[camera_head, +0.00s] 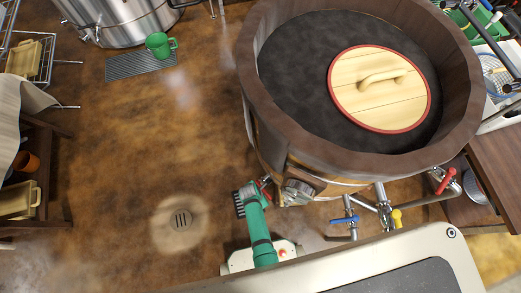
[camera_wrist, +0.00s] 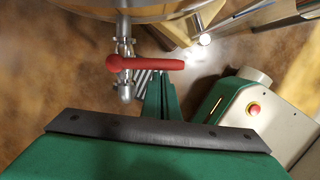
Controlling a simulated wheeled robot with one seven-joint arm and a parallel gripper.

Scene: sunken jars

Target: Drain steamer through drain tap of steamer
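The steamer, a large round wooden tub (camera_head: 262,110), stands at the upper right of the head view, with a dark surface inside and a round wooden lid (camera_head: 375,90) on it. In the wrist view its lower edge (camera_wrist: 150,12) shows at the top. Below that edge is a metal tap (camera_wrist: 124,45) with a red lever (camera_wrist: 150,63) lying crosswise. My gripper (camera_wrist: 160,85) has its green fingers close together just under the lever. I cannot tell whether they touch it. In the head view my green arm reaches the tub's lower left side, and the fingertips are hard to make out.
Pipes with blue (camera_head: 345,220), yellow (camera_head: 397,218) and red (camera_head: 445,181) valve handles stand right of my arm. A round floor drain (camera_head: 180,219) lies to the left. The brown floor between is clear.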

